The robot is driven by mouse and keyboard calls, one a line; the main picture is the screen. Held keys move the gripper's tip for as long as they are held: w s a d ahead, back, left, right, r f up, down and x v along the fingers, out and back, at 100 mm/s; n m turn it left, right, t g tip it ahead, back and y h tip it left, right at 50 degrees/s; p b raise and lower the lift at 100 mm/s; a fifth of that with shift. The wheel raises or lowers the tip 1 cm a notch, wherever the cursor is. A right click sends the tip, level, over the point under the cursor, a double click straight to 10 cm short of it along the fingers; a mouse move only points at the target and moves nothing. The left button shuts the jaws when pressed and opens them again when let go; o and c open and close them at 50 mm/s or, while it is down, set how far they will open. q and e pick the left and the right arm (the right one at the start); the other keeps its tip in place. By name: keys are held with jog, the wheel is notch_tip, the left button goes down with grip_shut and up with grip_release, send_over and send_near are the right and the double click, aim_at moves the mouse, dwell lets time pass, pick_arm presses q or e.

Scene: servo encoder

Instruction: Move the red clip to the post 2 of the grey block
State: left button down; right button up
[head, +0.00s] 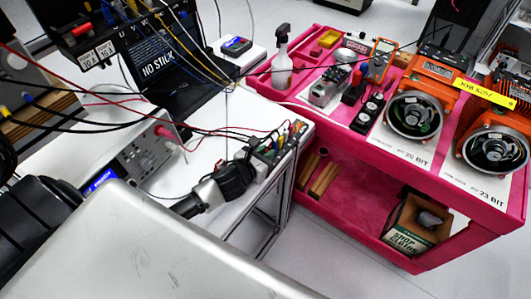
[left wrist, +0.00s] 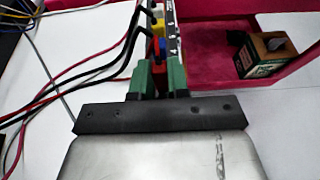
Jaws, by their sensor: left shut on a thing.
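My left gripper (head: 248,165) reaches across the white table to the near end of the grey block (head: 284,145), which stands at the table's right edge with coloured posts or plugs along it. In the left wrist view, the green fingertips of my left gripper (left wrist: 158,82) are shut on the red clip (left wrist: 158,74). Blue and yellow pieces show just beyond the red clip, close to the block (left wrist: 174,35). The fingers hide part of the clip, and I cannot tell which post it is touching, if any. My right gripper is not in view.
Red and black cables (left wrist: 95,80) hang left of the gripper. A grey power supply (head: 140,150) and a laptop (head: 165,65) stand on the table. A pink cart (head: 330,160) with orange motor units (head: 415,115) stands to the right, with a cardboard box (head: 415,228) on its lower shelf.

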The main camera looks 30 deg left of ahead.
pick_arm(q)
jog(key=c, duration=1)
grip_release()
jog(key=shift+f, duration=0.1)
notch_tip(320, 180, up, 7)
jog(key=p, duration=0.7)
